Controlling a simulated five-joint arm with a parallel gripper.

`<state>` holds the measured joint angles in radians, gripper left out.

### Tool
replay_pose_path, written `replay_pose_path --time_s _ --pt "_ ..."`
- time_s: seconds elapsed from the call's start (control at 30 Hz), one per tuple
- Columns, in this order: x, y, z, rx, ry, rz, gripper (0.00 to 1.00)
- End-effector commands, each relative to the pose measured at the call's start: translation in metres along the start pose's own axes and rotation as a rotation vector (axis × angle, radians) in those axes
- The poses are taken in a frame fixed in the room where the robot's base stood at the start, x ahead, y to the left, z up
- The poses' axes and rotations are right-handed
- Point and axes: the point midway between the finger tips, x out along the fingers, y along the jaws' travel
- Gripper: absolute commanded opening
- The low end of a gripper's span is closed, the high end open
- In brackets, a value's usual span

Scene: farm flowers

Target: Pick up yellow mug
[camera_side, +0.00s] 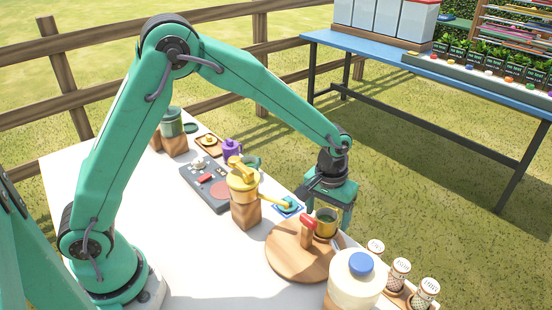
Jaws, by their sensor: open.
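I cannot tell whether a finger touches the mug. The mug's handle is not clear, and the red-topped wooden piece in front hides part of its left side.
The red-topped wooden piece (308,232) stands very close to the mug. A cream jar with a blue lid (355,280) and several labelled shakers (398,272) stand to the right. A yellow pot (243,185) sits on a wooden block to the left. The front white table is clear.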

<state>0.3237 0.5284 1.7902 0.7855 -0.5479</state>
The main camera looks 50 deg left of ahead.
Motion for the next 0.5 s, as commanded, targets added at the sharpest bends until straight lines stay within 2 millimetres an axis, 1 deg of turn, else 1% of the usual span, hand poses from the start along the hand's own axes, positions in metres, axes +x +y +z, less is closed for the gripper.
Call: replay_pose_path --time_s 0.03,0.13,0.5 --pt "0.0047 -0.0002 0.0002 0.000 -0.001 -0.001 0.75" --pt "0.0086 -0.0001 0.0002 0.000 -0.001 0.000 0.75" --pt "0.0089 -0.0001 0.0001 0.000 0.000 0.000 0.75"
